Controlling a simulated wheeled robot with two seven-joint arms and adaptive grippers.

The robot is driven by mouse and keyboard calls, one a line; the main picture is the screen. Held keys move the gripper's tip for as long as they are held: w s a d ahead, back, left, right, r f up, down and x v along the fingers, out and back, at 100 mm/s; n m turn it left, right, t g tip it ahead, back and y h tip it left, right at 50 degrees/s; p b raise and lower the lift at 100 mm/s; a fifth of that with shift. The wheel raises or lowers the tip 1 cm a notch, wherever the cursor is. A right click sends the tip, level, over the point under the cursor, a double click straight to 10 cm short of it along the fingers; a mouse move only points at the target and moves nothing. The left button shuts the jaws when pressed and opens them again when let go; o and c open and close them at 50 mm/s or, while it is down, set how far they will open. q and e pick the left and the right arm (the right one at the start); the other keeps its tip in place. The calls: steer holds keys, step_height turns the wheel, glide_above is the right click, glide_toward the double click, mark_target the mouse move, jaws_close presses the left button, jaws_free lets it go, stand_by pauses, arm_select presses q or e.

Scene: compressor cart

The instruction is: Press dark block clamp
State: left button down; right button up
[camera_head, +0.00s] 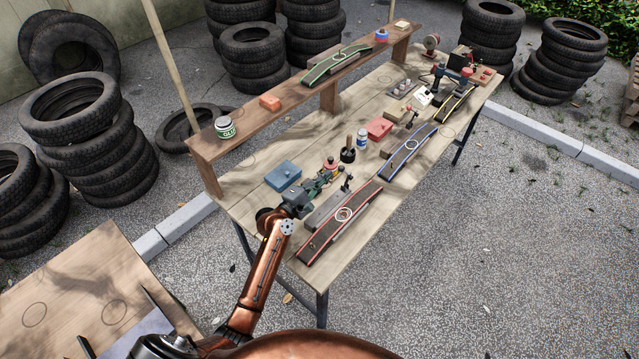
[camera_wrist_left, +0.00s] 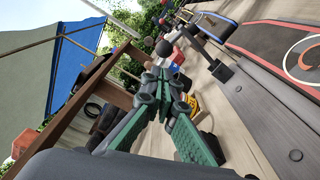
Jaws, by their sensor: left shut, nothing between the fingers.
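The dark block clamp stands on a long dark grey block (camera_head: 328,212), with a small black upright part (camera_head: 347,184) near the block's right end. In the left wrist view the grey block (camera_wrist_left: 265,115) fills the lower right, and a black clamp part (camera_wrist_left: 220,70) sits at its far end. My left gripper (camera_head: 326,178) is over the bench beside the block's far side. Its green-padded fingers (camera_wrist_left: 172,92) meet at the tips with nothing between them. I cannot tell whether the fingertips touch the clamp. My right gripper is not in view.
A red-edged curved board (camera_head: 338,226) lies along the block's near side. A blue box (camera_head: 283,175) is left of the gripper, and a black pot (camera_head: 348,155) is behind it. Blue-edged (camera_head: 408,152) and yellow-edged (camera_head: 455,110) boards lie farther right. A raised shelf (camera_head: 245,129) runs along the back.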

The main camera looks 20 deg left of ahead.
arm_select(q)
steer(key=b+x, duration=0.1)
steer(key=x, duration=0.3)
steer(key=shift+w, duration=0.1)
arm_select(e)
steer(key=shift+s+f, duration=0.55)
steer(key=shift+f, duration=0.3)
arm_select(q)
steer(key=shift+d, duration=0.2)
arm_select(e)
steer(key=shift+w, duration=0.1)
